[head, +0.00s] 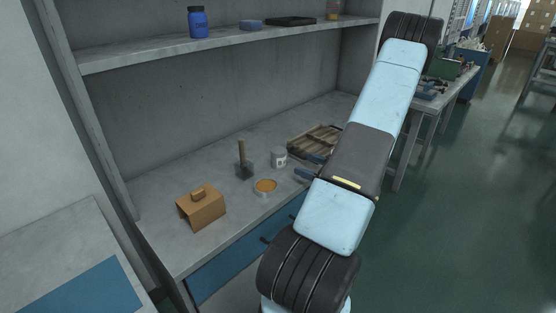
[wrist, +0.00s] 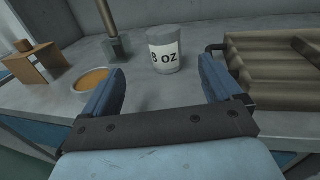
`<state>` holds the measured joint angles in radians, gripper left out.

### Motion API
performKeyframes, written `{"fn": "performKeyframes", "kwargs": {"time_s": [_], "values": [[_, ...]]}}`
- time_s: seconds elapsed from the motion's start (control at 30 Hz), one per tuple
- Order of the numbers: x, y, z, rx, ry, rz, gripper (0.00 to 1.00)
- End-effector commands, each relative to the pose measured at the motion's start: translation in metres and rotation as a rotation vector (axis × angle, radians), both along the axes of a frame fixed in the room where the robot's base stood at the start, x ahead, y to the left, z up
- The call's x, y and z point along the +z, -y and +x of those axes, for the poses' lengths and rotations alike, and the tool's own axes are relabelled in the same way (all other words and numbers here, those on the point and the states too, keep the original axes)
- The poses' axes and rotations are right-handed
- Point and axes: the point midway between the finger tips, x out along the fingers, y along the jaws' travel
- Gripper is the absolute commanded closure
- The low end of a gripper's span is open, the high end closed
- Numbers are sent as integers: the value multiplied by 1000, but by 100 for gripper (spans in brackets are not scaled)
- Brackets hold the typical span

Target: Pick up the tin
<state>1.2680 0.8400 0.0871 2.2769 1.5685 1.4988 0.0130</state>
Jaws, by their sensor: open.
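A grey tin (head: 279,157) with a white label stands upright on the workbench; in the wrist view the tin (wrist: 164,50) shows part of its label, reading "8 OZ". My gripper (head: 310,166) is at the bench's front side, to the right of the tin in the head view. In the wrist view my gripper (wrist: 162,70) is open and empty, its two blue fingers spread. The tin stands beyond the fingertips, between them in the picture and apart from them.
A shallow round dish with orange contents (head: 265,186) stands left of the tin. A wooden-handled tool on a dark block (head: 243,165) stands behind left. A brown box-like stand (head: 202,207) is further left. A ridged wooden tray (head: 315,140) lies close on the right.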

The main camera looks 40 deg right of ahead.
Motion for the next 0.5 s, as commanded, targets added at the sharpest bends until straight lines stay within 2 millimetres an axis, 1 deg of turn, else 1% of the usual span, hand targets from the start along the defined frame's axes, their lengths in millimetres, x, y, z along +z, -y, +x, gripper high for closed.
{"fn": "performKeyframes", "kwargs": {"time_s": [0.07,0.17,0.5], "values": [[-4,4,-1,-20,2,13,8],[-5,3,6,-27,4,17,8],[-5,-16,59,-25,3,16,8]]}}
